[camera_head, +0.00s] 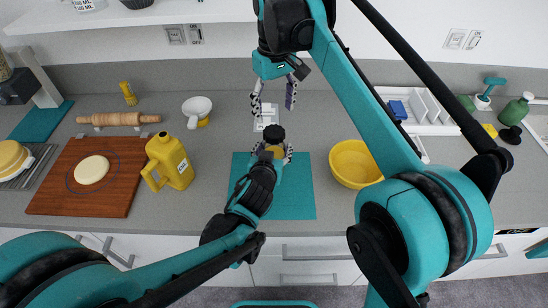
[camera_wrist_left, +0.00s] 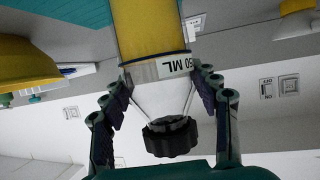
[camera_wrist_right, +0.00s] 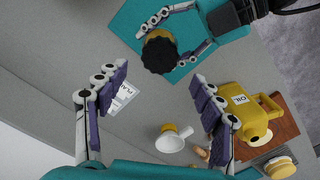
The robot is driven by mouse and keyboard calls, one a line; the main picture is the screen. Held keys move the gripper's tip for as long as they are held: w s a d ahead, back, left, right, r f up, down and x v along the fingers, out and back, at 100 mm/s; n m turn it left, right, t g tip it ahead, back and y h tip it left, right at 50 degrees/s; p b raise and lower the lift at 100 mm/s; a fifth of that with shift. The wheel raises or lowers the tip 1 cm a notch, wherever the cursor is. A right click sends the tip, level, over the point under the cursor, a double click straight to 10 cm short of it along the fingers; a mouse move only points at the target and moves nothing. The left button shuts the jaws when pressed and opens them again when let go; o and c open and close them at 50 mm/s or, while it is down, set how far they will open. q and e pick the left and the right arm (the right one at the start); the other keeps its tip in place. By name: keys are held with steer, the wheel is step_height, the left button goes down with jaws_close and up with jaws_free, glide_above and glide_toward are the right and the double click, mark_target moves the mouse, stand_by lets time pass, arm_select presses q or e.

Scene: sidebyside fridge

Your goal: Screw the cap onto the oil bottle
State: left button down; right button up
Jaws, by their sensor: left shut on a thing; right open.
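A bottle with a yellow lower part and a clear tapering shoulder (camera_wrist_left: 160,98) stands on the teal mat (camera_head: 300,200). A black ribbed cap (camera_wrist_left: 171,137) sits on its neck; I cannot tell how tight. The cap also shows in the head view (camera_head: 274,133) and the right wrist view (camera_wrist_right: 159,55). My left gripper (camera_head: 271,152) is shut on the bottle, its fingers on either side below the cap. My right gripper (camera_head: 272,98) is open and empty, behind and above the bottle. A yellow jug labelled OIL (camera_head: 172,163) stands left of the mat.
A yellow bowl (camera_head: 352,164) stands just right of the mat. A white tray (camera_head: 415,112) and a green bottle (camera_head: 514,111) are at right.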

mark_target(274, 131)
steer(key=shift+r+n, duration=0.25)
steer(key=shift+n, duration=1.05)
steer(key=shift+f, duration=4)
steer(key=c, duration=1.2)
steer(key=o, duration=1.3)
steer(key=shift+o, duration=0.2)
steer(key=shift+r, duration=0.1)
step_height(274, 131, up, 12)
